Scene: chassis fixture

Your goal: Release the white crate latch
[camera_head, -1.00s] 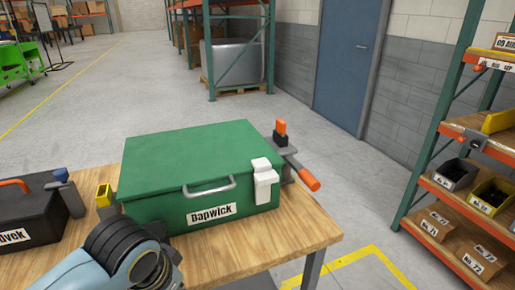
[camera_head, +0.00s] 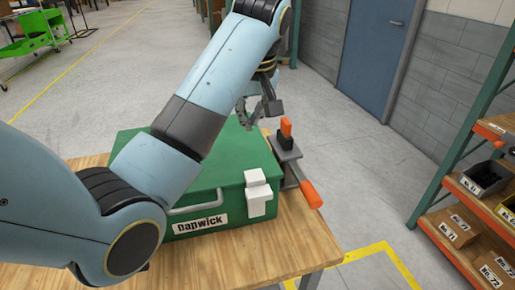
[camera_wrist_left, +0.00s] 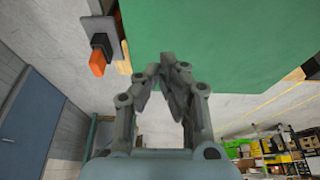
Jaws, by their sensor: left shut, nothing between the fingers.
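The white latch (camera_head: 258,194) sits on the front right of the green crate (camera_head: 232,176), which is labelled Dapwick. The latch shows in the head view and is not seen in the left wrist view. My left arm reaches across the crate from the left. My left gripper (camera_head: 260,118) is above the crate's back right part, apart from the latch. In the left wrist view the gripper (camera_wrist_left: 171,70) has its fingertips together with nothing between them, and the green lid (camera_wrist_left: 225,40) lies beyond. My right gripper does not show.
A clamp with an orange handle (camera_head: 310,194) and an upright orange-tipped knob (camera_head: 286,128) stands at the crate's right side. The wooden table (camera_head: 250,255) is bare in front of the crate. A shelf with bins (camera_head: 470,225) stands at the right, beyond open floor.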

